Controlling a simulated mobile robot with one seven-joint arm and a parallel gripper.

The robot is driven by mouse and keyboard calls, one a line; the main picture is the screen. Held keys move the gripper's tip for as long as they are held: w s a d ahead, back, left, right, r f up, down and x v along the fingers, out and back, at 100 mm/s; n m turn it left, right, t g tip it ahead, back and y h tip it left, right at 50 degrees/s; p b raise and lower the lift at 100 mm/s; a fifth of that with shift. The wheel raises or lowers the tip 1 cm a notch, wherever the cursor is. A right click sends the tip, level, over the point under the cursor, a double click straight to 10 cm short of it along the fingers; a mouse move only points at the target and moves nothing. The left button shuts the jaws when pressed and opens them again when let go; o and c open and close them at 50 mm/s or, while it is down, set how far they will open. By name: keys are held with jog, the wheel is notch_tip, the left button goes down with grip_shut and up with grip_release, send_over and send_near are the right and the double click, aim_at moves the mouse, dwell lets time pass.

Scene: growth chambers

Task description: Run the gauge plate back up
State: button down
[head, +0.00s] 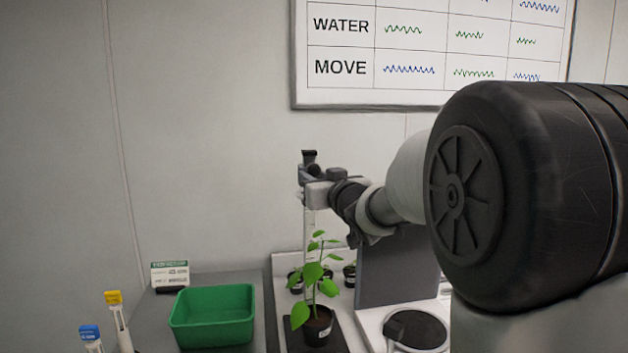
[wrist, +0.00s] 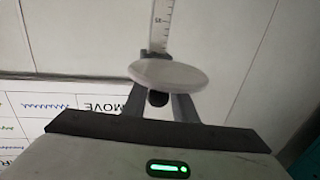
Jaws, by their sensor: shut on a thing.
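A clear upright scale (head: 309,222) with tick marks stands behind a green leafy plant (head: 313,275) in a black pot (head: 318,327). My gripper (head: 309,176) is high on this scale, just under its dark top cap (head: 309,155) and above the plant's top leaves. In the wrist view my gripper (wrist: 157,98) has its two grey fingers closed at the pale round gauge plate (wrist: 168,75), on a small dark part by its edge. The scale (wrist: 161,25) runs on past the plate there. In the head view the plate is hard to make out behind my gripper.
A green bin (head: 213,317) stands left of the plant, with a small sign (head: 170,274) behind it. Yellow-topped (head: 114,298) and blue-topped (head: 90,333) markers stand front left. A grey panel (head: 395,268) and a round dark pan (head: 415,331) are right of the plant. Small pots stand behind.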

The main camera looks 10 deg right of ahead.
jog(key=shift+r, duration=0.45)
jog(key=c, duration=1.6)
grip_release()
jog(key=shift+o, duration=0.7)
jog(key=shift+f, duration=0.15)
jog(key=s+d, duration=0.3)
jog(key=s, duration=1.4)
jog(key=shift+d, duration=0.2)
